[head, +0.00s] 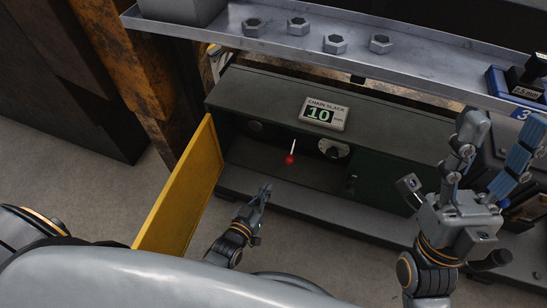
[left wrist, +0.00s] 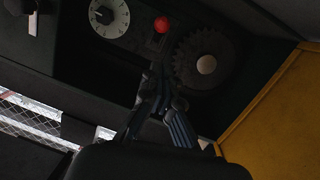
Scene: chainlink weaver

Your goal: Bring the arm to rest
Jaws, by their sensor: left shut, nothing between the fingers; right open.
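My left gripper (head: 264,190) is shut and empty. It is in front of the open compartment, below and to the left of a red-knobbed lever (head: 290,159). In the left wrist view my left gripper (left wrist: 158,88) points toward the dark panel, with the red knob (left wrist: 161,24) beyond its tips and apart from them. My right gripper (head: 502,140) is open at the right, with its fingers up and apart, and nothing shows between them.
A yellow door (head: 182,192) stands open left of my left gripper. The dark cabinet (head: 262,92) bears a display reading 10 (head: 322,114). A dial (left wrist: 109,15) and a toothed gear (left wrist: 204,58) are inside. A shelf (head: 280,40) above holds several nuts.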

